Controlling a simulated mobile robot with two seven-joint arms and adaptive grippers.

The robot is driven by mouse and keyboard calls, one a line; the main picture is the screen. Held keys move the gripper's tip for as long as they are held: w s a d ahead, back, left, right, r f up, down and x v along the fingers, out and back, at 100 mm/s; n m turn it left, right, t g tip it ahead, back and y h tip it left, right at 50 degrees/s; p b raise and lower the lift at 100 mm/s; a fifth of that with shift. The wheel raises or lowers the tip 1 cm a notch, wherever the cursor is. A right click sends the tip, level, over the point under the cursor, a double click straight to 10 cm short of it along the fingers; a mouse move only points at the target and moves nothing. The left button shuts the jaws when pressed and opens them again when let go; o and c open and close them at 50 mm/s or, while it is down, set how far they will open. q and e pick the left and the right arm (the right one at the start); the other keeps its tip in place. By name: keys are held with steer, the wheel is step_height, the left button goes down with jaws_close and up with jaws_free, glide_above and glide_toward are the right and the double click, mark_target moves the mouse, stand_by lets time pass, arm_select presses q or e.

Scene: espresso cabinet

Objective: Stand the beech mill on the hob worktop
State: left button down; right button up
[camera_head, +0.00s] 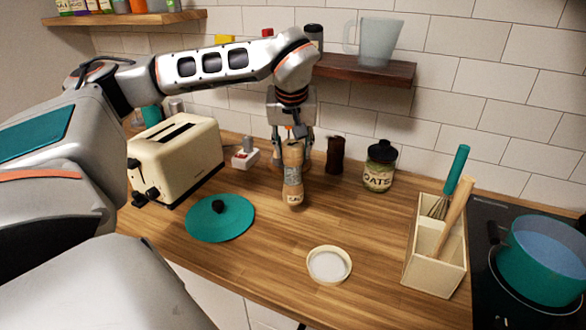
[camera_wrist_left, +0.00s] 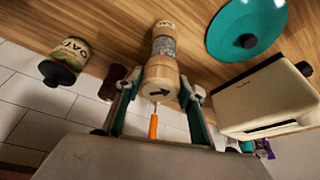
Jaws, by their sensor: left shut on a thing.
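The beech mill (camera_head: 293,178) is a pale wooden cylinder with a clear middle band and a label near its foot. It is close to upright over the wooden worktop (camera_head: 375,230); I cannot tell whether its foot touches the wood. My left gripper (camera_head: 291,141) comes down from above and is shut on its top end. In the left wrist view the mill (camera_wrist_left: 161,76) sits between the two fingers (camera_wrist_left: 158,98), its arrow-marked top facing the camera. My right gripper is not in view.
The cream toaster (camera_head: 180,160) and teal lid (camera_head: 220,219) lie left of the mill. A dark mill (camera_head: 335,155) and oats jar (camera_head: 380,168) stand behind right. A white dish (camera_head: 329,265), utensil box (camera_head: 434,255) and hob (camera_head: 492,285) with teal pot (camera_head: 540,270) are right.

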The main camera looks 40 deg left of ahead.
mark_target(293, 166)
arm_select(q)
steer(key=shift+f, duration=2.7)
steer(key=c, duration=1.3)
jaws_free()
steer(key=v, duration=1.2)
steer(key=shift+s, duration=0.1)
